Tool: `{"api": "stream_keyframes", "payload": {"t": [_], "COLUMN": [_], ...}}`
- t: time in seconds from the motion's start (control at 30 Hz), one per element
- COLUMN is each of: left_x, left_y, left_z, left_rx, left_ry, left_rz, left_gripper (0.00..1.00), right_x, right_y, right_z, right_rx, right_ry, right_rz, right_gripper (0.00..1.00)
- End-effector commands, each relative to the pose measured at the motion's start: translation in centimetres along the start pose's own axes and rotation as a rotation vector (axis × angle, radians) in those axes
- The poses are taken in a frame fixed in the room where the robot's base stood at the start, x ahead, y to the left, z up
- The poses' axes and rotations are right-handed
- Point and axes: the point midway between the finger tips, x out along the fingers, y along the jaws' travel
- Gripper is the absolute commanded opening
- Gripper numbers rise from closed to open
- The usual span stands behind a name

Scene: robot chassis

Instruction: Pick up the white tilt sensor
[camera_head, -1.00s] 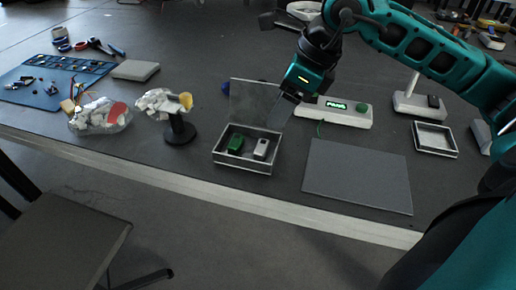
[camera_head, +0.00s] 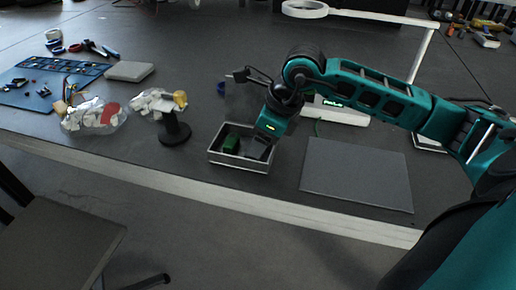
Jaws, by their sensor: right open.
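My right gripper (camera_head: 262,148) reaches down into the right half of the small open metal box (camera_head: 240,166); its dark fingers are open. The white tilt sensor, seen earlier in that half of the box, is now hidden behind the gripper, so I cannot tell whether the fingers touch it. A green block (camera_head: 231,144) lies in the left half of the box, beside the fingers. My left gripper is not in view.
A grey mat (camera_head: 358,173) lies to the right. A white device with a green display (camera_head: 336,104) is behind, partly covered by my arm. The box's raised lid is behind the gripper.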

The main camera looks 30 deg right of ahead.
Motion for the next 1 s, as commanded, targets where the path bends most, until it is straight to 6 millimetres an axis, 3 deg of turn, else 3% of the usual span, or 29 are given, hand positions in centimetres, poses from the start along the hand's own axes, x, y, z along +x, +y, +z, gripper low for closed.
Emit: {"api": "stream_keyframes", "payload": {"t": [0.1, 0.53, 0.83, 1.0], "left_x": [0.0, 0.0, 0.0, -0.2], "left_y": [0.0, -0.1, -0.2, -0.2], "left_z": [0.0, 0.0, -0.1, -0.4], "left_rx": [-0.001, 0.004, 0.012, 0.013], "left_ry": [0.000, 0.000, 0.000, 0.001], "left_rz": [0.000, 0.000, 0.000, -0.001], "left_gripper": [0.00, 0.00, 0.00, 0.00], "right_x": [0.0, -0.1, -0.3, -1.6], "right_y": [0.0, 0.0, 0.0, -0.1], "right_z": [0.0, 0.0, 0.1, 0.7], "right_rx": [0.000, 0.000, 0.000, -0.001], "right_ry": [0.001, 0.001, 0.000, -0.001], "right_rz": [0.000, 0.000, -0.001, -0.002], "right_gripper": [0.65, 0.24, 0.23, 0.23]}}
